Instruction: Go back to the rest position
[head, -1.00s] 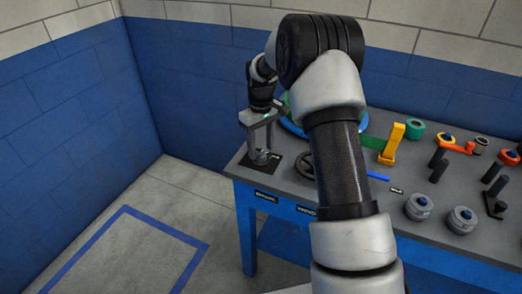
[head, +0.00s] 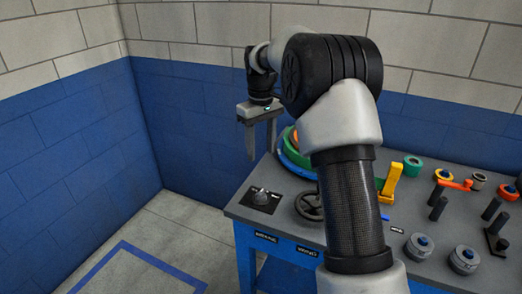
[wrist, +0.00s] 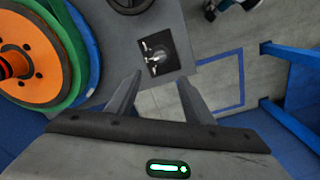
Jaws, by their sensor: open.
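My gripper (head: 260,142) hangs in the air above the left end of the table in the head view, fingers pointing down. In the wrist view my gripper (wrist: 160,92) has its two fingers apart with nothing between them. Below it a small metal knob on a dark square plate (head: 262,196) sits at the table's left corner. The plate also shows in the wrist view (wrist: 160,54), ahead of the fingertips and apart from them. My arm hides part of the table in the head view.
The grey table (head: 285,220) carries a dark handwheel (head: 309,205), a yellow lever (head: 391,182), several posts and round grey knobs (head: 418,246). A large orange disc (wrist: 28,62) with green and blue rings shows in the wrist view. Blue-and-grey walls stand behind; the floor at left is clear.

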